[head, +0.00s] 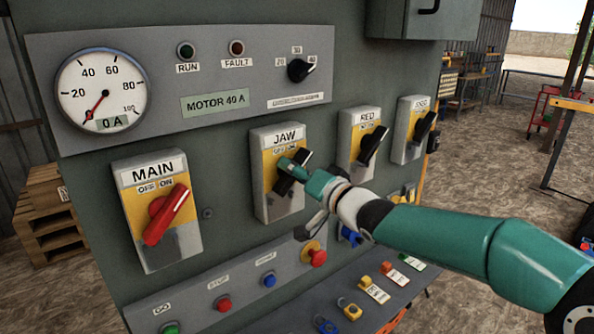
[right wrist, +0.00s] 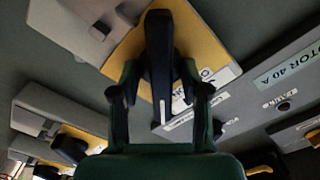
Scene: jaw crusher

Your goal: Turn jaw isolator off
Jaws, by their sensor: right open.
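The JAW isolator (head: 264,207) is a grey box with a yellow plate and a black rotary handle (head: 302,160). The handle slants up to the right, toward the ON side of its label. My right gripper (head: 292,173) is at this handle, partly covering it. In the right wrist view, the black handle (right wrist: 158,50) lies between the two open fingers of the gripper (right wrist: 160,92), with a gap visible on at least one side. Contact cannot be told. My left gripper is not in view.
The MAIN isolator (head: 167,250) with a red handle stands left of JAW. The RED isolator (head: 352,160) and another isolator (head: 405,142) stand close on the right. A gauge (head: 103,90) reads about 0 A. Push buttons, including a red one (head: 224,304), lie below.

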